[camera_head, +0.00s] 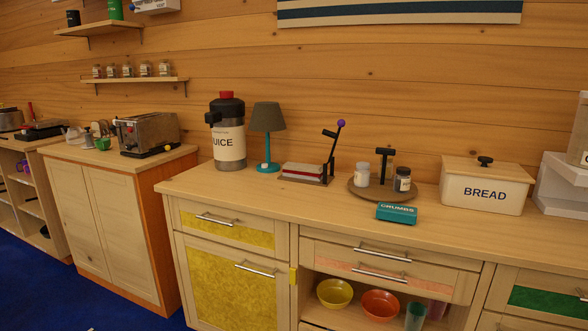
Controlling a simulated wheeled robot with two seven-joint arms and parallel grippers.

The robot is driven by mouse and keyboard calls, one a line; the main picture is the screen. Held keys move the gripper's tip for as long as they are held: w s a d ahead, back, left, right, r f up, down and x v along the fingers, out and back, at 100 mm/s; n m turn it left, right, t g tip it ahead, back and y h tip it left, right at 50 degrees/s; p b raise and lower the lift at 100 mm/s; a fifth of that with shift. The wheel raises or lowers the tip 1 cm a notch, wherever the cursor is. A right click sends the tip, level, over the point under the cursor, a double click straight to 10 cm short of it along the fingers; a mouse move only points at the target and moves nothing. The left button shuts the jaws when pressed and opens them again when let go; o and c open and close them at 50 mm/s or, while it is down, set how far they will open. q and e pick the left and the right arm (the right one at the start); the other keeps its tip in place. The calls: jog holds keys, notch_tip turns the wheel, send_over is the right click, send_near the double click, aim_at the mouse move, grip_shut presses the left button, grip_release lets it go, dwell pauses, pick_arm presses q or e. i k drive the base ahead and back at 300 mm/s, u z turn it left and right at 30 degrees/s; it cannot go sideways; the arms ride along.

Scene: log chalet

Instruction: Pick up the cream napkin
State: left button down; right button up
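I cannot make out a cream napkin for certain. A flat pale stack with a red layer (303,170) lies on a dark base on the wooden counter (240,189), under an upright dark post with a purple-knobbed lever (333,150). Whether this stack is napkins, I cannot tell. Neither of my grippers shows in the head view.
A juice dispenser (228,140) and a lamp (267,135) stand left of the stack. A round tray (360,191) with jars, a teal crumbs box (397,213) and a bread bin (484,187) stand right. The counter's front left is clear. Bowls (334,293) sit below.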

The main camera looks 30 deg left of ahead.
aim_at(304, 167)
jog(key=u, duration=1)
jog(key=i, duration=1.05)
jog(key=u, duration=0.6)
